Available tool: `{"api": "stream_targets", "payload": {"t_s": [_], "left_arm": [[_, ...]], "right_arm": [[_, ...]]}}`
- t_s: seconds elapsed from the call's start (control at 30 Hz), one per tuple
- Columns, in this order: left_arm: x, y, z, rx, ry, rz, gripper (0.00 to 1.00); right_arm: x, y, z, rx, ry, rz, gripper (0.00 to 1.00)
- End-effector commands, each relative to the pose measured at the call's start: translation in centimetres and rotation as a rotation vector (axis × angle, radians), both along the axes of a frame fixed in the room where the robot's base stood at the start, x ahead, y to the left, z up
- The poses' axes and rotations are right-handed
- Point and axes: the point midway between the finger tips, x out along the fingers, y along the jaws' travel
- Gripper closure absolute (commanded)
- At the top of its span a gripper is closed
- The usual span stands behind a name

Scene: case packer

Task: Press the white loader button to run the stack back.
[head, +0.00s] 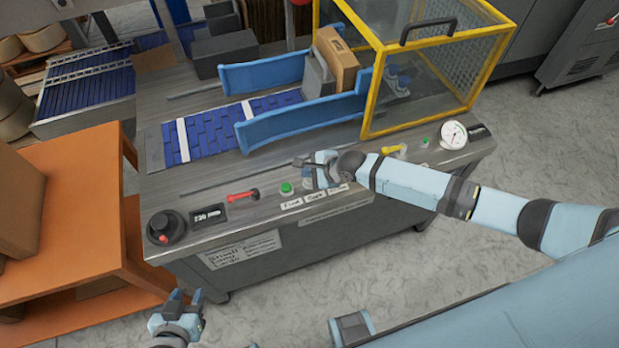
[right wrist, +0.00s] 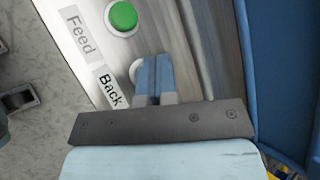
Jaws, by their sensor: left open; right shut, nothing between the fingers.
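The white button shows in the right wrist view (right wrist: 134,70) as a pale rim beside the "Back" label (right wrist: 110,88). The fingers of my right gripper (right wrist: 156,76) cover most of it. They are shut with nothing between them; I cannot tell whether they touch the button. In the head view my right gripper (head: 320,172) is over the panel just right of the green button (head: 287,188) and hides the white one. A brown case (head: 337,60) stands upright against a grey plate (head: 317,78) between blue guides. My left gripper (head: 183,302) is open and empty, low in front of the machine.
The green "Feed" button also shows in the right wrist view (right wrist: 123,16). A red lever (head: 243,196), a black knob (head: 164,227) and a gauge (head: 453,134) share the panel. A yellow-framed cage (head: 372,100) stands behind. An orange table (head: 80,215) is at left.

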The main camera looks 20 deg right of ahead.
Motion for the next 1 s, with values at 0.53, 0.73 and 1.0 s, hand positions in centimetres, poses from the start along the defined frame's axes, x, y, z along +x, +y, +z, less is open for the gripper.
{"api": "stream_targets", "payload": {"t_s": [0.53, 0.73, 1.0], "left_arm": [[-0.01, -0.04, 0.01, -0.001, 0.0, -0.001, 0.57], [0.0, -0.04, 0.08, -0.001, -0.001, -0.001, 0.57], [0.01, -0.04, 0.32, -0.001, -0.002, -0.001, 0.57]], "right_arm": [[0.0, 0.0, 0.0, 0.0, 0.0, 0.0, 1.0], [0.0, 0.01, -0.04, 0.0, 0.0, 0.0, 1.0], [-0.03, 0.0, -0.83, -0.001, 0.001, 0.0, 1.0]]}}
